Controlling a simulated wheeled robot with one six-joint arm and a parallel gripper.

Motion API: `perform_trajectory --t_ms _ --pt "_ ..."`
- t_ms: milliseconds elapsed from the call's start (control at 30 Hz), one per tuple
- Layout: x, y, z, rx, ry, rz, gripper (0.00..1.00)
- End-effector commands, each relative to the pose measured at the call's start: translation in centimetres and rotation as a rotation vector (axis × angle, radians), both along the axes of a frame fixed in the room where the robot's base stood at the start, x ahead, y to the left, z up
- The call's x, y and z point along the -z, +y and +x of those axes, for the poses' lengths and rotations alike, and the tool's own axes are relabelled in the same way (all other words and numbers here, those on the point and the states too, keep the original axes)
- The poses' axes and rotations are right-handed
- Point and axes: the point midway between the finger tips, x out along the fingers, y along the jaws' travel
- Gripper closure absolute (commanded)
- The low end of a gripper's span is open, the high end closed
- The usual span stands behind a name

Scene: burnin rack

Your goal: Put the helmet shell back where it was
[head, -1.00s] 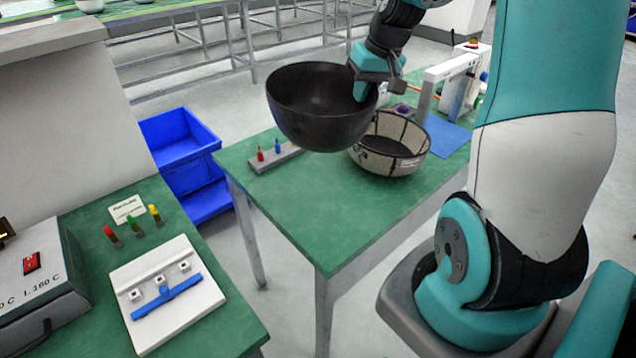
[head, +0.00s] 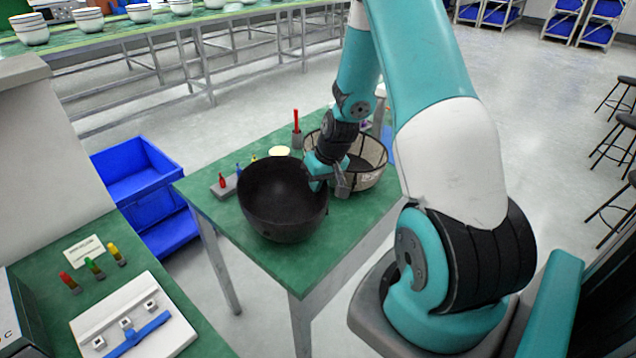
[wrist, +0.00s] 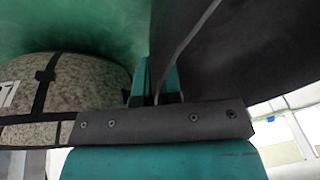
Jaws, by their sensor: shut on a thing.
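The helmet shell (head: 275,205) is a black, open bowl, held upright with its hollow up. My gripper (head: 318,180) is shut on its right rim. In the head view the shell is over the green table (head: 262,270), near its front left side. I cannot tell whether its underside touches the table. In the wrist view the dark shell wall (wrist: 235,50) passes between my gripper's fingers (wrist: 155,85). A pale speckled bowl with dark straps (head: 372,178) stands on the table just right of and behind my gripper. It also shows at the left of the wrist view (wrist: 85,90).
A grey block with red and blue pegs (head: 222,186) lies close left of the shell. A red upright stick (head: 296,130) stands behind. Blue bins (head: 140,195) stand left of the table. A nearer bench holds a white fixture (head: 135,325) and coloured pegs (head: 92,265).

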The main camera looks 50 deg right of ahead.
Motion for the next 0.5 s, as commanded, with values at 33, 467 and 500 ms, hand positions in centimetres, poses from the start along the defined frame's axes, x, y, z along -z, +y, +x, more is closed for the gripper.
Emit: perform_trajectory --t_ms 33,467,500 --pt "0.29 0.02 0.01 0.0 0.0 0.001 1.0" --pt "0.74 0.0 0.04 0.0 -0.001 0.0 0.85" --pt "0.72 0.0 0.04 0.0 -0.001 0.0 0.76"
